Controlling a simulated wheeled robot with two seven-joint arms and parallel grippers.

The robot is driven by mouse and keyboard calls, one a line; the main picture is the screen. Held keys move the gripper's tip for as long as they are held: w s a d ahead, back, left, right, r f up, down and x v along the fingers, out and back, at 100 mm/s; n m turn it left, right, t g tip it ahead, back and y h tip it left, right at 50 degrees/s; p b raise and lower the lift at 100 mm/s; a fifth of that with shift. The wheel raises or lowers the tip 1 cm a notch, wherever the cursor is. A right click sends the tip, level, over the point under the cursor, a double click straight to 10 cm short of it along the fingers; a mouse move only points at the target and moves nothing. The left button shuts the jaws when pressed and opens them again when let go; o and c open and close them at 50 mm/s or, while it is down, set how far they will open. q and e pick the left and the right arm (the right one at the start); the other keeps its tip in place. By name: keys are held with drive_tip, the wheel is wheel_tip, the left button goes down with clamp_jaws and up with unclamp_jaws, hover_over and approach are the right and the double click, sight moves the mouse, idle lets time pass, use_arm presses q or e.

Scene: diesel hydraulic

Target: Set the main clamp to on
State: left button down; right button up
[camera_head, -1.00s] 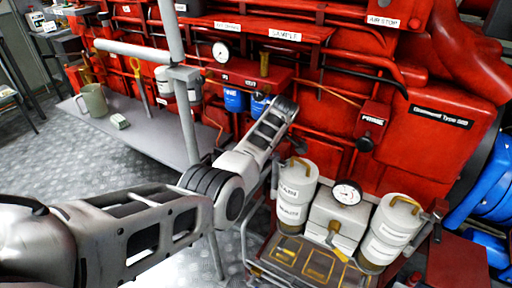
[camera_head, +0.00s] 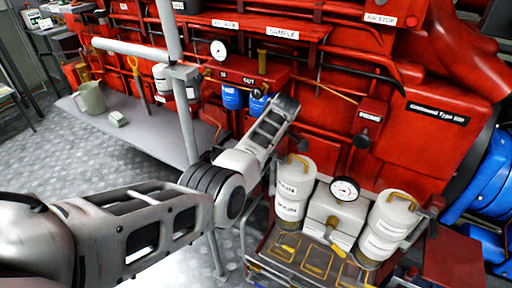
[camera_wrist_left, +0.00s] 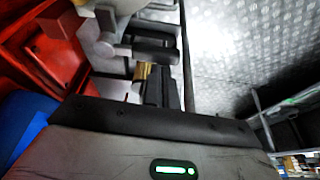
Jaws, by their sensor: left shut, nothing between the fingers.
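I cannot tell for certain which part is the main clamp, as no readable label names it. In the left wrist view a grey fitting with a dark grey lever (camera_wrist_left: 150,49) lies just beyond the tips of my left gripper (camera_wrist_left: 166,78). The fingers are shut with nothing between them; I cannot tell whether they touch the lever. In the head view the left arm reaches in front of the red machine (camera_head: 300,100), and its own links hide the gripper. My right gripper is not in view.
Two white canisters (camera_head: 291,195) (camera_head: 388,230) flank a gauge box (camera_head: 332,218) on a low rack (camera_head: 290,262). Blue cups (camera_head: 232,97) hang under a red block. A grey post (camera_head: 187,125) stands left of the forearm. A bench (camera_head: 150,135) holds a jug (camera_head: 91,97).

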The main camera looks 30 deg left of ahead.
use_arm(q)
drive_tip(key=p+v, duration=0.4)
drive_tip(key=v, duration=0.1)
drive_tip(key=shift+w+a+r, duration=0.1)
drive_tip(key=shift+r, duration=0.1)
drive_tip(key=s+a+f+m+t+h, duration=0.1)
drive_tip(key=s+f+m, duration=0.3)
drive_tip(key=s, duration=0.4)
drive_tip(key=s+a+f+m, duration=0.1)
drive_tip(key=s+f+m, duration=0.2)
drive_tip(key=s, duration=0.4)
drive_tip(key=s+d+r+m+t+h, duration=0.1)
drive_tip(key=s+d+r+m+h, duration=0.3)
drive_tip(key=s, duration=0.7)
drive_tip(key=s+d+r+m+t+y, duration=0.1)
drive_tip(key=s+d+m, duration=0.1)
drive_tip(key=s+m, duration=0.65)
drive_tip(key=w+d+f+t+h, duration=0.2)
drive_tip(key=w+d+f+t, duration=0.2)
drive_tip(key=f, duration=0.5)
drive_tip(key=shift+d+f+n+t, duration=0.2)
drive_tip(key=shift+n+t, duration=0.25)
drive_tip(key=shift+t, duration=0.85)
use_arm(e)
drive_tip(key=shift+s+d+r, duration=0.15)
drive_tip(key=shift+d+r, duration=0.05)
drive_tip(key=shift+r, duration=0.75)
use_arm(q)
drive_tip(key=shift+r, duration=0.1)
